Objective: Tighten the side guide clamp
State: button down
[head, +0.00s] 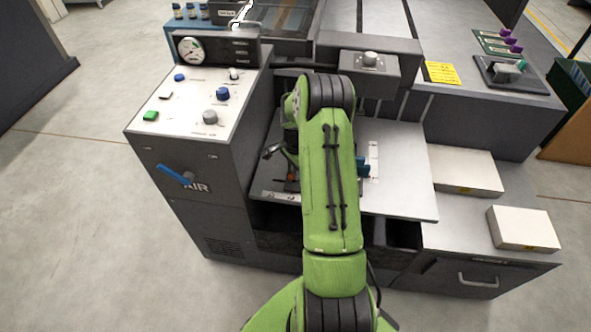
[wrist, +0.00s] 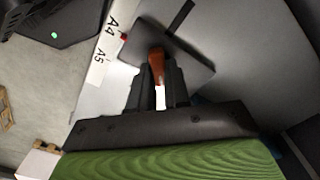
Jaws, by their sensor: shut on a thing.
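In the wrist view, an orange-brown clamp lever (wrist: 157,64) stands over a dark grey plate (wrist: 192,62), which I take for the side guide. My gripper (wrist: 157,80) has its two dark fingers on either side of the lever's near end, shut on it. A white scale strip marked A4 and A5 (wrist: 104,48) runs beside the plate, with a small red mark at its edge. In the head view, a bit of orange (head: 291,175) shows left of my green arm, over the grey feed table (head: 405,190). My arm hides most of the gripper and guide there.
A control panel (head: 195,100) with a gauge, knobs and a blue AIR lever (head: 174,174) stands left of the feed table. White paper stacks (head: 462,170) lie to the right. A box with a silver knob (head: 370,60) stands behind the table. Grey floor is clear at left.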

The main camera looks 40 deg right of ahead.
jog(key=c, duration=1.1)
grip_release()
notch_tip(320, 180, up, 16)
jog(key=p, duration=0.4)
jog(key=shift+f, duration=0.1)
